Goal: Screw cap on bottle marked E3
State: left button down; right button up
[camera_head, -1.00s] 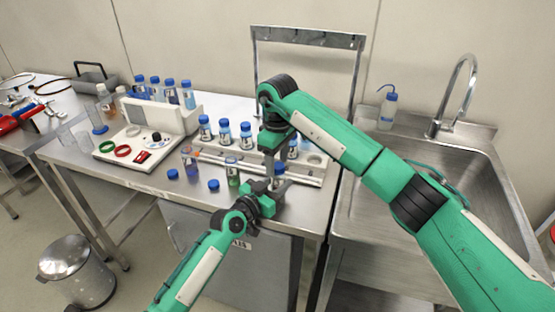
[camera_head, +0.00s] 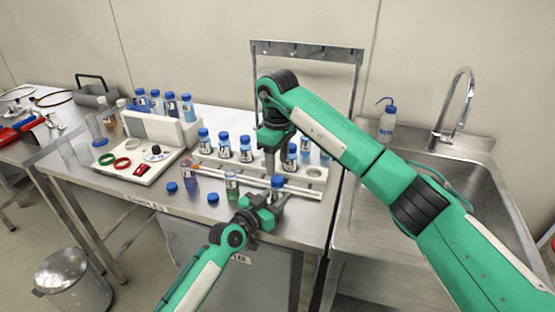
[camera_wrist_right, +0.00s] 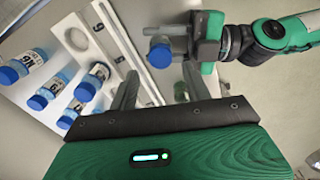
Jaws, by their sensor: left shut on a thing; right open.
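My left gripper (camera_head: 274,200) is shut on a small bottle with a blue cap (camera_head: 277,182) at its top, by the table's front edge. In the right wrist view the cap (camera_wrist_right: 159,55) sits at the bottle's mouth; how tight it is cannot be told. No E3 mark is readable on this bottle. My right gripper (camera_wrist_right: 155,92) is open and empty, its fingers pointing towards the held bottle, apart from it. In the head view it hangs over the rack, its fingertips partly hidden. Two loose blue caps (camera_head: 172,187) (camera_head: 213,198) lie on the table.
A white rack (camera_head: 255,173) holds several blue-capped bottles. Two uncapped bottles (camera_head: 190,177) (camera_head: 232,185) stand in front of it. A white tray (camera_head: 140,172) is at the left, the sink (camera_head: 430,190) at the right. A metal frame (camera_head: 306,49) stands behind.

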jog(key=n, duration=0.4)
jog(key=shift+r, duration=0.15)
jog(key=n, duration=0.3)
jog(key=shift+r+n, duration=0.1)
jog(key=shift+n, duration=0.2)
jog(key=n, duration=0.6)
jog(key=shift+r, duration=0.2)
jog(key=n, duration=0.6)
jog(key=shift+r+n, duration=0.2)
jog(key=shift+n, duration=0.1)
jog(key=n, duration=0.3)
jog(key=shift+r, duration=0.15)
jog(key=n, duration=0.5)
jog(key=shift+r, duration=0.15)
jog(key=n, duration=0.4)
jog(key=shift+r+n, duration=0.15)
jog(key=shift+n, duration=0.25)
jog(key=n, duration=0.4)
jog(key=shift+r+n, duration=0.15)
jog(key=shift+n, duration=0.25)
jog(key=n, duration=0.4)
jog(key=shift+r+n, duration=0.15)
jog(key=shift+n, duration=0.15)
jog(key=n, duration=0.5)
jog(key=shift+r, duration=0.15)
